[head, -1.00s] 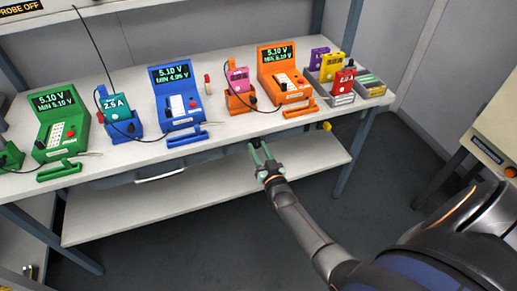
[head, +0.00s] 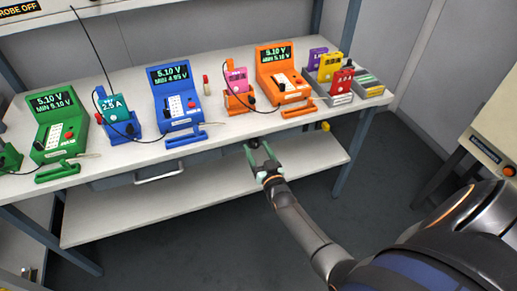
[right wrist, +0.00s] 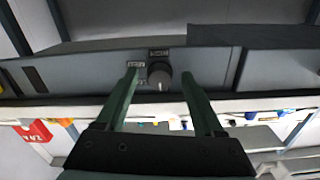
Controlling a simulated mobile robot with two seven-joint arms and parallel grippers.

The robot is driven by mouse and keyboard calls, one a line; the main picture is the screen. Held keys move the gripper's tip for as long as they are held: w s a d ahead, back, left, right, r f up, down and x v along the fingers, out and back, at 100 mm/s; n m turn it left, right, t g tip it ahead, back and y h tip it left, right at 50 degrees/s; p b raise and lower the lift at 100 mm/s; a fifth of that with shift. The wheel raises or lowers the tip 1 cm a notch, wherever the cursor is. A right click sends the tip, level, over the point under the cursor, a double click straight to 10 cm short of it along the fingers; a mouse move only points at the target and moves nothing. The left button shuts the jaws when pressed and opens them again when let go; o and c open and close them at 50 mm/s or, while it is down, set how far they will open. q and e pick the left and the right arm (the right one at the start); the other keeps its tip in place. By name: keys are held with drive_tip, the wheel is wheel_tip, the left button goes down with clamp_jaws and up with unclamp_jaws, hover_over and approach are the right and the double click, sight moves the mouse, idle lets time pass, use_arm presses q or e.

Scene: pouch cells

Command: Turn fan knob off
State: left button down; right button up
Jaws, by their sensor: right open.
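The fan knob (right wrist: 160,77) is a dark round knob with a light pointer mark, on a grey panel beneath the bench top. Small label plates sit beside it, too small to read. In the head view the knob (head: 254,143) shows as a dark spot under the bench's front edge. My right gripper (head: 257,149) is open, its green fingers pointing at the panel. In the right wrist view its fingertips (right wrist: 159,73) stand on either side of the knob, with visible gaps. I cannot tell how deep they reach. My left gripper is not in view.
The white bench top (head: 225,128) carries green, blue and orange testers with coloured pouch cells. Grey bins (head: 370,88) stand at its right end. A drawer handle (head: 160,179) is left of the gripper. A lower shelf (head: 200,205) lies below. A yellow item (head: 325,126) hangs at the front edge.

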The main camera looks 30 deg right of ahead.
use_arm(q)
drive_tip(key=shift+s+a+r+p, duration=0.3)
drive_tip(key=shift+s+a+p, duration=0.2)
drive_tip(key=shift+p, duration=0.35)
use_arm(e)
drive_tip(key=v, duration=1.2)
drive_tip(key=shift+s+a, duration=0.15)
drive_tip(key=shift+s, duration=0.05)
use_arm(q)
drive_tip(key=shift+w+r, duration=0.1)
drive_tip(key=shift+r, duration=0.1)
use_arm(e)
drive_tip(key=shift+r, duration=0.1)
use_arm(q)
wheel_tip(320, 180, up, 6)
drive_tip(key=p, duration=0.6)
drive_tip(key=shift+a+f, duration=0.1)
use_arm(e)
drive_tip(key=s+a+n+g+y, duration=0.6)
drive_tip(key=s+a+g, duration=0.2)
drive_tip(key=s+a, duration=0.6)
drive_tip(key=shift+s+a, duration=0.2)
drive_tip(key=shift+s, duration=0.2)
